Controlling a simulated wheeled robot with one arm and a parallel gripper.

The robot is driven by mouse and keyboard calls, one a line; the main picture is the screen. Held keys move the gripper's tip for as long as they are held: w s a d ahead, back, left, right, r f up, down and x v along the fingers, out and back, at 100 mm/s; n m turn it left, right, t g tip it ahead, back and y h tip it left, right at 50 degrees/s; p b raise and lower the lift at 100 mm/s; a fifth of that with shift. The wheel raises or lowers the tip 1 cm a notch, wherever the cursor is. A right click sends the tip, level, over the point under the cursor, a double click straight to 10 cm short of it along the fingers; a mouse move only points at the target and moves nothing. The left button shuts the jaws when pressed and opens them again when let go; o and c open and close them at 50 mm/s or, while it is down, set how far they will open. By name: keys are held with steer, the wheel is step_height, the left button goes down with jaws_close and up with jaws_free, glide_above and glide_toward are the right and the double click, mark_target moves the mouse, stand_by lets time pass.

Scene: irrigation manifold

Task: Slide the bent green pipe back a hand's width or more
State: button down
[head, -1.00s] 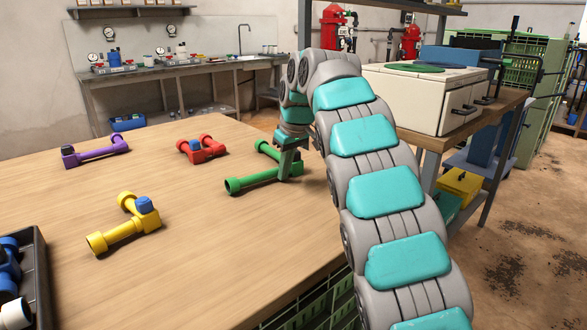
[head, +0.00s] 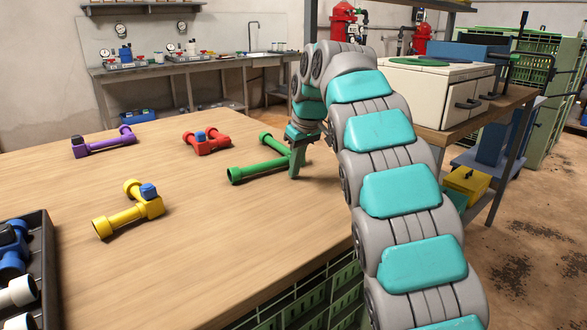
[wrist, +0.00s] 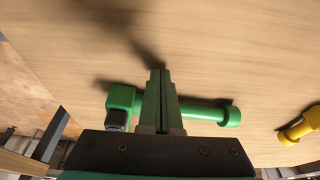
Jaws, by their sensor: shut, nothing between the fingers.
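The bent green pipe (head: 252,170) lies on the wooden table near its right edge. One leg points left and the other points to the back. My gripper (head: 293,178) points down at the near side of the pipe's bend and hides part of it. In the wrist view the shut, empty fingers (wrist: 158,73) cross in front of the pipe (wrist: 205,112), with their tips past its long leg on the near side. A dark cap shows by the bend. I cannot tell whether the fingers touch the pipe.
A red pipe (head: 206,143) and a purple pipe (head: 104,143) lie further left, and a yellow pipe (head: 128,212) lies nearer. A dark tray (head: 50,275) of fittings stands at the front left. The tabletop (head: 215,240) before the green pipe is clear.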

steer(key=shift+s+d+r, duration=0.15)
steer(key=shift+s+r, duration=0.05)
steer(key=shift+r, duration=0.3)
steer(key=p+v, duration=0.4)
steer(key=v, duration=0.5)
steer(key=s+d+f+m, duration=0.1)
steer(key=s+f, duration=0.1)
steer(key=s, duration=0.4)
steer(key=s+d+f+m+g, duration=0.1)
steer(key=s+d+f+m, duration=0.1)
steer(key=s, duration=0.4)
steer(key=s+d+f+m+g+h, duration=0.1)
steer(key=s+d+f, duration=0.1)
steer(key=s, duration=0.4)
steer(key=shift+s+d+f+m, duration=0.2)
steer(key=shift+d+f+m, duration=0.05)
steer(key=shift+f+m, duration=0.15)
steer(key=s+d+f+g, duration=0.1)
steer(key=s+f, duration=0.4)
steer(key=s, duration=0.4)
steer(key=s+d+f+m, duration=0.1)
steer(key=s+f, duration=0.4)
steer(key=s, duration=0.5)
steer(key=s+d+f+m+g+h, duration=0.1)
steer(key=s+f, duration=0.5)
steer(key=s, duration=0.3)
steer(key=shift+s+g, duration=0.15)
steer(key=shift+g, duration=0.15)
